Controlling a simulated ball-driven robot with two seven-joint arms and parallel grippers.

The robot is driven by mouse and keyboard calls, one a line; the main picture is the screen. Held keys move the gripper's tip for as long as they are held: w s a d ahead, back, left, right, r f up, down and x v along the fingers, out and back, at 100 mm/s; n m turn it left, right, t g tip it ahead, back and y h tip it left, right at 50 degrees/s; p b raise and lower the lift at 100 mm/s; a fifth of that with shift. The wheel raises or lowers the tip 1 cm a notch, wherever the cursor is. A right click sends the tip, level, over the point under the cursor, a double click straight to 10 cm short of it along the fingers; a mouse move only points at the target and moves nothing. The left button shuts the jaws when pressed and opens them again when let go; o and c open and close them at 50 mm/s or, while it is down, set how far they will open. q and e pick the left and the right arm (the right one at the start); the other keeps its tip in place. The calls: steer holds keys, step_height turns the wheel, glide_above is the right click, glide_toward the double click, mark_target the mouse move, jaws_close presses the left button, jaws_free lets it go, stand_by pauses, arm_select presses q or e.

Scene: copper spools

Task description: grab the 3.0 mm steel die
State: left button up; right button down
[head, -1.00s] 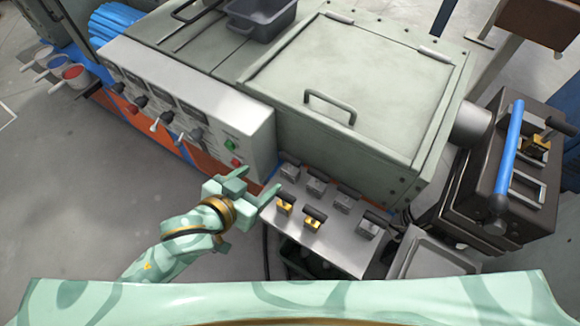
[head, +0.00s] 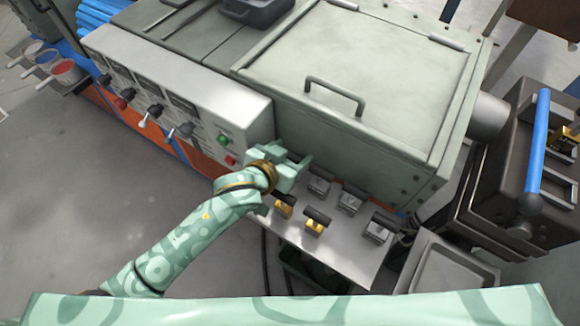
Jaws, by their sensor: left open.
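Several small die blocks with dark handles sit on a grey metal shelf (head: 338,258). The silver, steel-looking ones in view are a back one (head: 319,186), a middle one (head: 349,202) and a front right one (head: 377,233). Two are gold-coloured, a left one (head: 283,209) and a right one (head: 315,227). Size marks are too small to read, so I cannot tell which is 3.0 mm. My left gripper (head: 296,163) is open over the shelf's back left end. It hides the spot where another silver die stood. My right gripper is not in view.
The machine's lidded box (head: 360,85) rises right behind the shelf, with a control panel (head: 180,100) at left. A grey tray (head: 450,275) and a dark case with a blue handle (head: 537,150) stand to the right. Open floor lies at left.

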arm_select(q)
steer(key=shift+r, duration=0.1)
steer(key=shift+c, duration=0.6)
jaws_close()
